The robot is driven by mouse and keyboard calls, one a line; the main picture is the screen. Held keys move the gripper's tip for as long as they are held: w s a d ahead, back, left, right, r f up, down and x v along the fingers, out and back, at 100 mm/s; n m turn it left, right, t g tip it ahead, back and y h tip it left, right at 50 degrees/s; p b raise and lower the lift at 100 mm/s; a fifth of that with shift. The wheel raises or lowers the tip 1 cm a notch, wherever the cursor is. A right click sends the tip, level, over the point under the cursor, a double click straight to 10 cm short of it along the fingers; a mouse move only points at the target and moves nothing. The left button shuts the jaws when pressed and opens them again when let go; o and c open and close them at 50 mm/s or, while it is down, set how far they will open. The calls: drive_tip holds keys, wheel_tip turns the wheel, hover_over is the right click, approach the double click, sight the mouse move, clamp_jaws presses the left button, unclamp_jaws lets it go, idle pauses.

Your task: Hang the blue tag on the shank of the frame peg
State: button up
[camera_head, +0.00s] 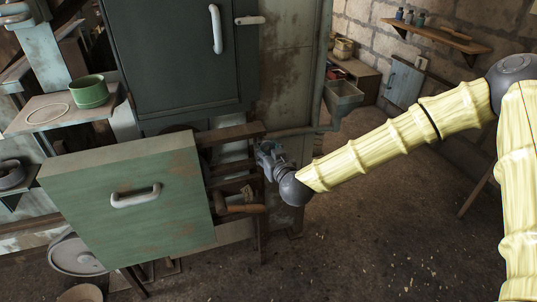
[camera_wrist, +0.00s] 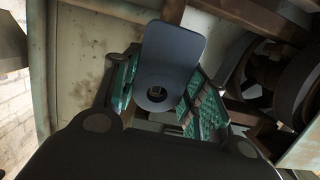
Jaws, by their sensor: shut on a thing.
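My gripper (camera_head: 270,158) is at the frame, to the right of the green drawer front. In the wrist view my gripper (camera_wrist: 165,82) is shut on the blue tag (camera_wrist: 174,50), a flat blue-grey plate with a rounded end and a round hole. The plate stands up between the green-padded fingers, with the hole toward the wrist. A small brownish thing shows through the hole; I cannot tell whether it is the frame peg or whether it passes through. The peg is not clearly seen in either view. The tag is too small to make out in the head view.
The green drawer front (camera_head: 125,200) with a white handle stands left of my gripper. A dark cabinet (camera_head: 175,55) rises behind. A wooden handle (camera_head: 240,209) juts below. Dark round wheels (camera_wrist: 300,85) and beams crowd the right of the wrist view. Open floor (camera_head: 390,235) lies right.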

drive_tip(key=shift+r+x, duration=0.2)
drive_tip(key=shift+x, duration=0.95)
drive_tip(key=shift+r+x, duration=0.2)
drive_tip(key=shift+x, duration=0.95)
drive_tip(key=shift+w, duration=0.1)
drive_tip(key=o, duration=0.9)
